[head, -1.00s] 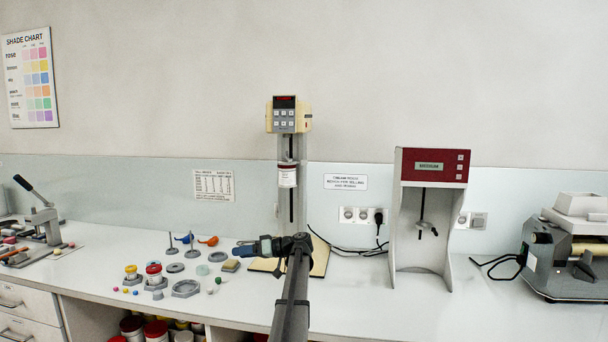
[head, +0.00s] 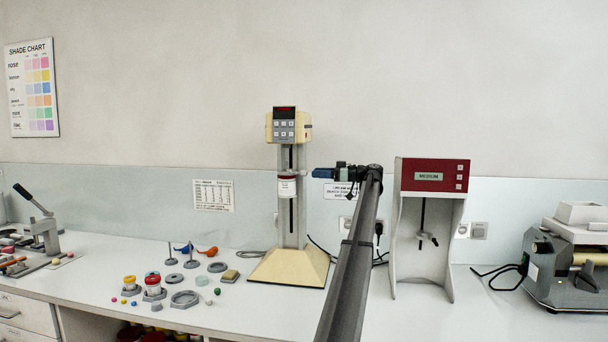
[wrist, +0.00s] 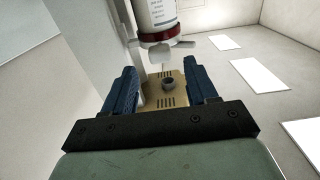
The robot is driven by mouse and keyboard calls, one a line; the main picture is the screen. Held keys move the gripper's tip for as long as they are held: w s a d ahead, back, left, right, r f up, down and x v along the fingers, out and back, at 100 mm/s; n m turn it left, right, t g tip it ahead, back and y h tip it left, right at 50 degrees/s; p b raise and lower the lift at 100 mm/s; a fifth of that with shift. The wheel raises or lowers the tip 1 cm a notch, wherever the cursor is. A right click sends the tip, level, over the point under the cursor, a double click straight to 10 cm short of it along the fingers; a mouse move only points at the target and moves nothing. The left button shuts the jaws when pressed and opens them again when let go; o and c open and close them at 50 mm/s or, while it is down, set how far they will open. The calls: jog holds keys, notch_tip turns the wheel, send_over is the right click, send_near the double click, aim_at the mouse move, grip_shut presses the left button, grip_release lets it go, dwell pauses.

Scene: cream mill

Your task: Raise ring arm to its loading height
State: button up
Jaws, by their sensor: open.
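The cream mill (head: 290,127) stands at the middle of the bench, with a grey column above a cream base (head: 290,268). A white jar with a red band (head: 286,186) hangs in front of the column at mid height.
A red-topped machine (head: 435,175) stands to the right, with cables on the bench between. Small jars, rings and weights (head: 185,299) lie left of the mill's base. A lever press (head: 42,232) is at far left and a grey machine (head: 575,255) at far right.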

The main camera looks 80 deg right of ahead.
aim_at(307, 172)
jog(key=w, duration=0.6)
jog(key=shift+w, duration=0.25)
jog(key=shift+c, duration=0.2)
grip_shut()
